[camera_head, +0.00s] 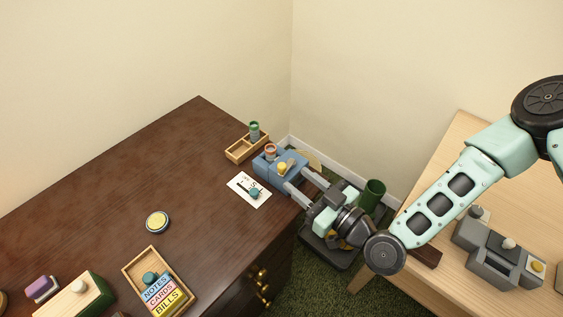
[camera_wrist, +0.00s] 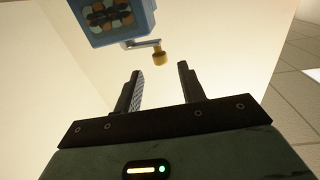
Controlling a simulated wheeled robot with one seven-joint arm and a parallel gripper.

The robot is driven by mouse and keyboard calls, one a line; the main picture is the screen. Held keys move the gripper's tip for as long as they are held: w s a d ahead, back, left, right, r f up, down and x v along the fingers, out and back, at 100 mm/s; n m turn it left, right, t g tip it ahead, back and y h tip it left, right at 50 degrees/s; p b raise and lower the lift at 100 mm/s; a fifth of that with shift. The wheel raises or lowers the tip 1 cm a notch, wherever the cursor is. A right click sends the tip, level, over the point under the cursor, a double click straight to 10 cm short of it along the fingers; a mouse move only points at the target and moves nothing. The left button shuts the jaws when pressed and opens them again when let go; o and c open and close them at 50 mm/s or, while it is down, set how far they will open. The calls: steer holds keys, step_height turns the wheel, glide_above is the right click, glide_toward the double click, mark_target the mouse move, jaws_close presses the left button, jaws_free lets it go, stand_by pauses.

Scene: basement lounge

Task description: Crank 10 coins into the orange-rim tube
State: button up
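The blue coin machine (camera_head: 268,184) stands at the right corner of the dark desk. A tube with an orange rim (camera_head: 270,150) stands at its back. Its crank has a yellow knob (camera_head: 282,168). In the wrist view the machine (camera_wrist: 105,32) shows a window with round coins, and the crank's yellow knob (camera_wrist: 159,58) lies just beyond my fingertips, between their lines. My gripper (camera_head: 295,178) is open, its fingers pointing at the machine; it also shows open and empty in the wrist view (camera_wrist: 160,75). The coins inside the tube cannot be made out.
A wooden tray (camera_head: 238,155) holds a green-rim tube (camera_head: 254,130). A white card (camera_head: 240,180) with a teal piece lies beside the machine. A box of labelled blocks (camera_head: 133,268) and a round yellow-topped piece (camera_head: 157,222) are farther left. A grey device (camera_head: 490,250) stands on the light table.

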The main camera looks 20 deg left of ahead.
mark_target(285, 170)
steer(key=x, duration=0.6)
steer(key=shift+w+a+p, duration=0.15)
steer(key=shift+a+p, duration=0.2)
steer(key=shift+p, duration=0.05)
jaws_close()
